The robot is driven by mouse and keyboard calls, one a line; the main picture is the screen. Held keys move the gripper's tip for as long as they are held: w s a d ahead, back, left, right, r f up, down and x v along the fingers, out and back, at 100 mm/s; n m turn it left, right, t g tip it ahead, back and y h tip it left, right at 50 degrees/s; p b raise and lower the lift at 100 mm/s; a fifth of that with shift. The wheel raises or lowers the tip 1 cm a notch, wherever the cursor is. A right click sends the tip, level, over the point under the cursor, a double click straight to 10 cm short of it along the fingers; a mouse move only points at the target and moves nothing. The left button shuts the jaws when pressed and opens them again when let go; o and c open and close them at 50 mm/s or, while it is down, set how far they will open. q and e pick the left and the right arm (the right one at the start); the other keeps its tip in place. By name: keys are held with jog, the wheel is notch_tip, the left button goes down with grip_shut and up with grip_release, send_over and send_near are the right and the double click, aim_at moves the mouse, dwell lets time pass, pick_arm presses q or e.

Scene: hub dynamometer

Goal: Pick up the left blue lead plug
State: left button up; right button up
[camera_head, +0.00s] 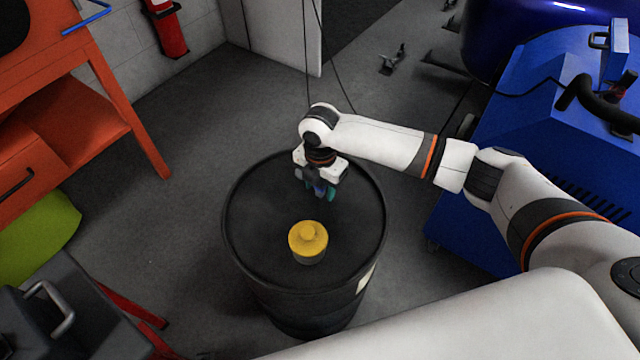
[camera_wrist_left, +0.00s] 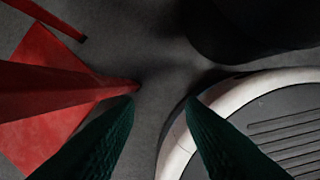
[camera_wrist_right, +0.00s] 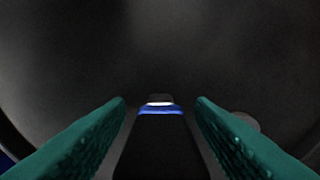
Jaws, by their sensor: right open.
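A plug with a black body, a blue band and a light ring (camera_wrist_right: 160,109) shows between the fingers of my right gripper (camera_wrist_right: 160,125) in the right wrist view. Dark gaps show between the plug and both fingers, so the right gripper is open around it. In the head view my right gripper (camera_head: 318,190) points down over the far part of a black drum top (camera_head: 260,215). A small blue patch shows at its fingers, but the plug is mostly hidden there. My left gripper (camera_wrist_left: 162,100) is open and empty in the left wrist view, and is not seen in the head view.
A yellow-topped object (camera_head: 308,238) stands on the drum near my right gripper. A blue machine (camera_head: 540,110) with a black cable is at right. An orange bench (camera_head: 75,110) is at left. A red stand (camera_wrist_left: 50,90) shows below my left gripper. Grey floor surrounds the drum.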

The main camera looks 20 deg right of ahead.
jog(key=shift+c, duration=0.2)
grip_shut()
